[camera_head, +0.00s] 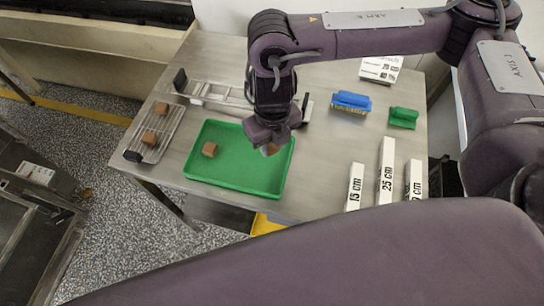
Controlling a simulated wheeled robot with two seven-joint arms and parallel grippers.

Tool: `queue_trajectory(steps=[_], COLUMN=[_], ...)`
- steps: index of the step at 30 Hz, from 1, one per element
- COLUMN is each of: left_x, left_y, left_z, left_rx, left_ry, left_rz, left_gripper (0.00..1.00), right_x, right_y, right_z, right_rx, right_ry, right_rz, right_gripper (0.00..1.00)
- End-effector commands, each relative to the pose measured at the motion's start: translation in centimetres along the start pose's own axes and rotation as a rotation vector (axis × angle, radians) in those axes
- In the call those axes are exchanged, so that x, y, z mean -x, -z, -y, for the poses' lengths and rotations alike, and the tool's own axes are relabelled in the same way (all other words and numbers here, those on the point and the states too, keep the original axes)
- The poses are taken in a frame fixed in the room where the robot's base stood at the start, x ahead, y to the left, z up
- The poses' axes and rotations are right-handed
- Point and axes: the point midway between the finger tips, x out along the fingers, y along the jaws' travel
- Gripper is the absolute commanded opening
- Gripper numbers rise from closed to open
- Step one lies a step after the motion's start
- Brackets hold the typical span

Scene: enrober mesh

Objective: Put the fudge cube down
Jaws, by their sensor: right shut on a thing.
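My right gripper (271,143) is over the right part of the green tray (236,185), pointing down. It is shut on a brown fudge cube (271,150), which shows only in part below the fingers. I cannot tell whether this cube touches the tray floor. Another brown cube (209,149) sits in the left part of the tray. Two more brown cubes, the upper one (161,108) and the lower one (149,138), lie on a small wire rack (166,128) left of the tray. My left gripper is out of view.
A metal frame (215,93) lies behind the tray, partly hidden by my right arm. A blue brush (350,102), a green block-like item (403,118) and white labelled bars (386,172) stand to the right. The steel table (325,140) is bare between them and the tray.

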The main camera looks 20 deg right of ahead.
Motion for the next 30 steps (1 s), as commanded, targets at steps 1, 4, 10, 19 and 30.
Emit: queue_trajectory(steps=[1, 4, 10, 19, 30], left_x=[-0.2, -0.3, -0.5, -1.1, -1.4], left_y=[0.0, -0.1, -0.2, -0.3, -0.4], left_z=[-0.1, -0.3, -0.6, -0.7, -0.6], left_rx=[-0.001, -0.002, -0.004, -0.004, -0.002], left_ry=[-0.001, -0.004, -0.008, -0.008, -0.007], left_rz=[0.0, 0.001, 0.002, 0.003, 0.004], left_gripper=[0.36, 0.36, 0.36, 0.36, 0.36], right_x=[-1.3, -3.0, -4.6, -7.9, -8.3], right_y=[0.1, 0.1, 0.0, 0.0, -0.1], right_z=[-0.1, -0.1, 0.0, -0.1, 0.0], right_rx=[-0.003, -0.002, -0.001, -0.001, 0.0], right_ry=[-0.003, -0.002, -0.001, -0.001, 0.0], right_rz=[-0.006, -0.003, 0.0, 0.0, 0.001], right_gripper=[0.17, 0.17, 0.17, 0.17, 0.17])
